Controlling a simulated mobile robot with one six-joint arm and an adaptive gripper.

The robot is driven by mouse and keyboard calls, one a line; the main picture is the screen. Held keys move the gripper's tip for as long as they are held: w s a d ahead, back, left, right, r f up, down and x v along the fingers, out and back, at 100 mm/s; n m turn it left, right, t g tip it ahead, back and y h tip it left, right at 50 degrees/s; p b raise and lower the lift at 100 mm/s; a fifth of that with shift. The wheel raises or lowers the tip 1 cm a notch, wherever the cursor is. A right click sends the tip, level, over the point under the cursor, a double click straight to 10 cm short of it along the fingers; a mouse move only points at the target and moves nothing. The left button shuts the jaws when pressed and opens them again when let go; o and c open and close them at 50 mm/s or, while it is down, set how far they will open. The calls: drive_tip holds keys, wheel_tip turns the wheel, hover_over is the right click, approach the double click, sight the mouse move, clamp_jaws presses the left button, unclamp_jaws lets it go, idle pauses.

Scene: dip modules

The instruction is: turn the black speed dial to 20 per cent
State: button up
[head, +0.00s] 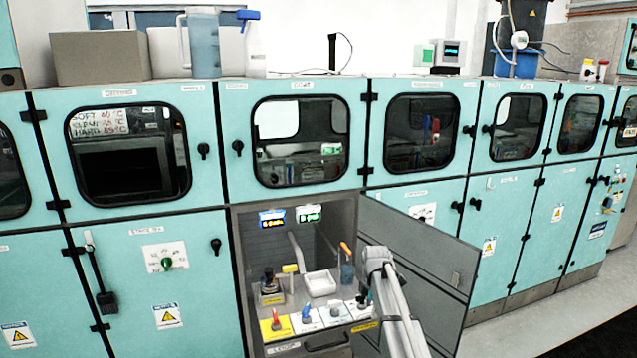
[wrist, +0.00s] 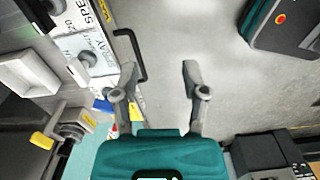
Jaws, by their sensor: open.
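The black speed dial (head: 362,301) is at the right end of a row of controls inside the open lower cabinet, close to my arm. In the wrist view, part of a black knob (wrist: 54,7) shows at the top left edge, beside a white plate lettered "SPE" (wrist: 84,14) with a "20" mark. The dial's pointer cannot be read. My gripper (wrist: 158,88) is open and empty, its fingers apart over bare grey metal. It is to the right of the dial plate in the wrist view and not touching it.
A white-knobbed spray control (wrist: 88,60) and a black bar handle (wrist: 132,52) are near the left finger. A white tray (head: 320,283) and yellow-handled valve (head: 290,269) stand behind the controls. The open cabinet door (head: 425,262) stands right of the opening, beside my arm.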

drive_tip(key=s+f+m+b, duration=0.5)
drive_tip(key=s+m, duration=0.5)
drive_tip(key=s, duration=0.4)
drive_tip(key=s+f+m+b, duration=0.45)
drive_tip(key=s+m, duration=0.55)
drive_tip(key=s, duration=0.4)
wheel_tip(320, 180, up, 15)
drive_tip(key=p, duration=1.5)
drive_tip(key=shift+w+d+r+p, duration=0.15)
drive_tip(key=shift+w+r+p, duration=0.05)
drive_tip(key=shift+w+p, duration=0.1)
